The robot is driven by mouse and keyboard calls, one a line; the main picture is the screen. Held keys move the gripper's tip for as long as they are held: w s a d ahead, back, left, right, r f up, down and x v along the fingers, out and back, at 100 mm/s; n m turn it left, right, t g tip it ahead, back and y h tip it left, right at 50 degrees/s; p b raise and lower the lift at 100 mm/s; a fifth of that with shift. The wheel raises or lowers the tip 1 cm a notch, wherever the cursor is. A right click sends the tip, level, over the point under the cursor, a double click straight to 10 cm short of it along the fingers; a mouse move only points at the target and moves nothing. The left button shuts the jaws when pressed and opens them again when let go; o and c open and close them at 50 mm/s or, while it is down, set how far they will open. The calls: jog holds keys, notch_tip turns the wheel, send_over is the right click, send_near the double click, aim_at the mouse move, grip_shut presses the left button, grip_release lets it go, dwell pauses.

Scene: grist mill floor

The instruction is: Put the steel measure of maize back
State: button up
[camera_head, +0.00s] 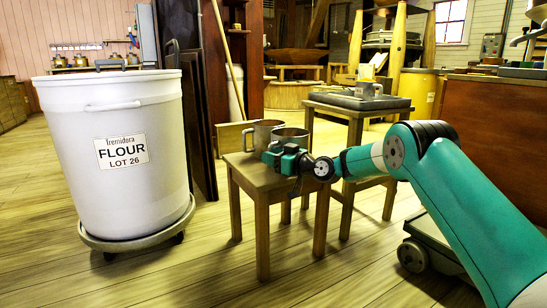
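Two grey metal measures stand close together at the far side of a small wooden stool (254,174). The left measure (260,133) has its handle towards the left; the right measure (291,136) is partly hidden behind my gripper. My gripper (276,156) is low over the stool top, right in front of the two measures. I cannot tell whether its fingers touch or hold either one, and their opening is hidden. A third metal vessel (367,88) sits on a dark tray on a taller table behind. The contents of the measures are not visible, so I cannot tell which has maize.
A large white flour bin (125,185) on a wheeled dolly stands left of the stool. The taller table (356,113) with its dark tray (340,98) is behind right. A wooden counter (500,135) is at right. Floor in front of the stool is clear.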

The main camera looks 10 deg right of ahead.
jog(key=shift+s+d+r, duration=0.1)
jog(key=shift+r, duration=0.1)
jog(key=p+v, duration=0.5)
jog(key=v, duration=0.7)
jog(key=s+a+r+n+g, duration=0.1)
jog(key=s+a+r+g, duration=0.3)
jog(key=s+a, duration=0.35)
jog(key=s+a+r+n+g, duration=0.1)
jog(key=s+a+r+g, duration=0.25)
jog(key=s+a, duration=0.35)
jog(key=s+d+m+g+h, duration=0.1)
jog(key=s+d+g+h, duration=0.1)
jog(key=s, duration=1.3)
jog(key=s+d+f+m+g+h, duration=0.1)
jog(key=s+d+m+g+h, duration=0.1)
jog(key=s, duration=1.3)
jog(key=d+g+h, duration=0.1)
jog(key=g+h, duration=0.1)
jog(key=h, duration=0.1)
jog(key=shift+s+d+f, duration=0.15)
jog(key=shift+d+f, duration=0.1)
jog(key=shift+f, duration=0.05)
